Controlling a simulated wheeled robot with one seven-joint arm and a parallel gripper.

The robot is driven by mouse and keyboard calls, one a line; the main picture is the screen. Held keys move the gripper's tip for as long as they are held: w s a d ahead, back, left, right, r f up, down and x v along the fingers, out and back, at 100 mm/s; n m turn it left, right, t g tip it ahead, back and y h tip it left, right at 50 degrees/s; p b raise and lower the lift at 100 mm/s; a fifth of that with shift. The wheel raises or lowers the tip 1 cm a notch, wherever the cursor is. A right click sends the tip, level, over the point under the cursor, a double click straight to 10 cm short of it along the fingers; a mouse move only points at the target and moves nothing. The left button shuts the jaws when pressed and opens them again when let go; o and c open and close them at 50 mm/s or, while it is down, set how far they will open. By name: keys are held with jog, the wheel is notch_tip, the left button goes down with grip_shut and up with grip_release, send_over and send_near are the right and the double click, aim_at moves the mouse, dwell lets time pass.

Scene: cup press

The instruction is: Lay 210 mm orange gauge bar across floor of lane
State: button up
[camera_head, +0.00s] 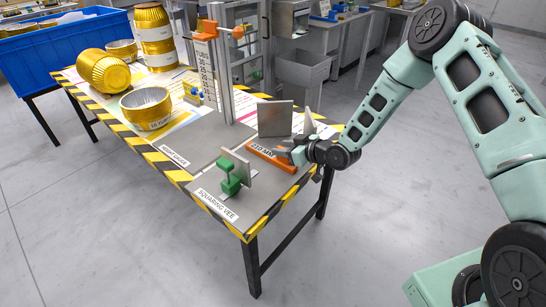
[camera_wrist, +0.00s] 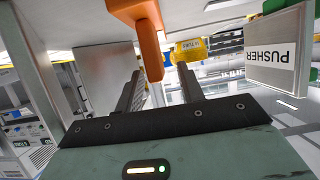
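The orange gauge bar (camera_head: 270,159), with a white 210 MM label, lies on the grey plate near the table's right edge. My gripper (camera_head: 292,153) is low at the bar's right side. In the wrist view an orange part (camera_wrist: 149,50) hangs down in the picture near the tips of my two dark fingers (camera_wrist: 160,75). The fingers are spread, with a clear gap between them, and are not closed on it. Whether they touch it cannot be told. I cannot make out which strip of the plate is the lane.
A grey upright plate (camera_head: 275,119) stands just behind the bar. A green fixture (camera_head: 233,174) with a grey plate stands to the left, by the SQUARING VEE label (camera_head: 217,205). A PUSHER plate (camera_wrist: 279,52) is at right in the wrist view. Gold cups (camera_head: 147,108) stand farther back.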

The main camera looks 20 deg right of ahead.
jog(key=shift+x, duration=1)
grip_shut()
jog(key=shift+r, duration=0.1)
